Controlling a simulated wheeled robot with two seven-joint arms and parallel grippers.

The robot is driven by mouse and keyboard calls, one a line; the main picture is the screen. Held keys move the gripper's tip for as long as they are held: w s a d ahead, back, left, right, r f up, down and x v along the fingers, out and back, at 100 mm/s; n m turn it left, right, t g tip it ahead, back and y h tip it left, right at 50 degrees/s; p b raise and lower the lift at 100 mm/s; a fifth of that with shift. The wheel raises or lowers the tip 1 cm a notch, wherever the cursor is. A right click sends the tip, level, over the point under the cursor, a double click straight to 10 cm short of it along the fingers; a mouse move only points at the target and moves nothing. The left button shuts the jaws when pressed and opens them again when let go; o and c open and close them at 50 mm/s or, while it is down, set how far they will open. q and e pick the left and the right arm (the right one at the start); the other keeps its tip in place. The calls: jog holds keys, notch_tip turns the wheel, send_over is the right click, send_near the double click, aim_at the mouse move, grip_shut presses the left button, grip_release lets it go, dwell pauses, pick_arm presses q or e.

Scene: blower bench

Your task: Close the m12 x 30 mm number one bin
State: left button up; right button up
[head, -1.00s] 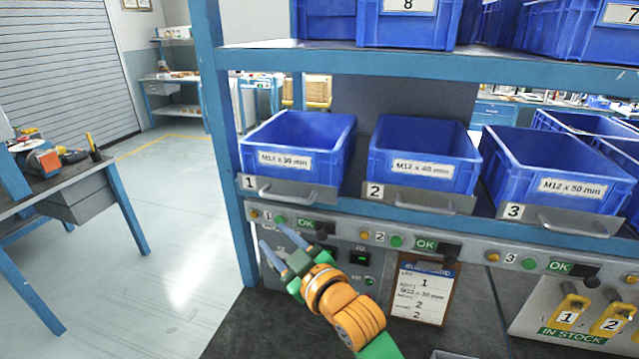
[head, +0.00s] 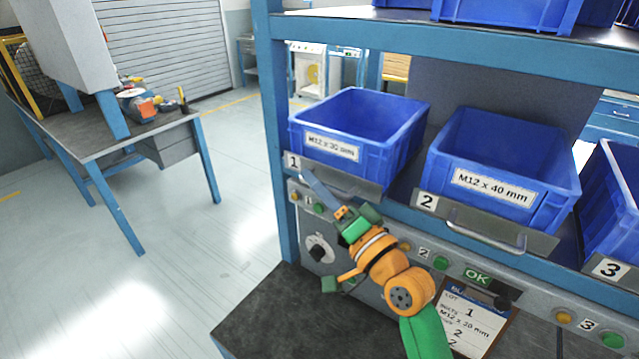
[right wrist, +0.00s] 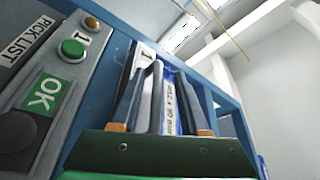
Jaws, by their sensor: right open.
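The number one bin (head: 385,142) is a blue open-topped bin labelled M12 x 30 mm, at the left end of the lower shelf. Its grey front plate (head: 345,177) bears a "1". My right gripper (head: 312,182) is in front of this plate, with its fingers pointing up toward the handle. In the right wrist view my right gripper (right wrist: 160,80) is open, and the grey handle (right wrist: 154,98) shows between its fingers. The bin's label (right wrist: 183,108) shows behind it. I cannot tell whether the fingers touch the handle. My left gripper is not in view.
The number two bin (head: 505,165) stands to the right, and the number three bin (head: 612,195) is cut off at the edge. A blue post (head: 273,130) stands left of bin one. A control panel (head: 320,225) with buttons and a clipboard (head: 470,320) lie below.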

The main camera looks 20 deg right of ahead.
jog(key=shift+s+a, duration=0.1)
grip_shut()
jog(key=shift+w+d+r, duration=0.15)
jog(key=shift+w+d, duration=0.05)
jog(key=shift+d, duration=0.1)
dwell(0.9)
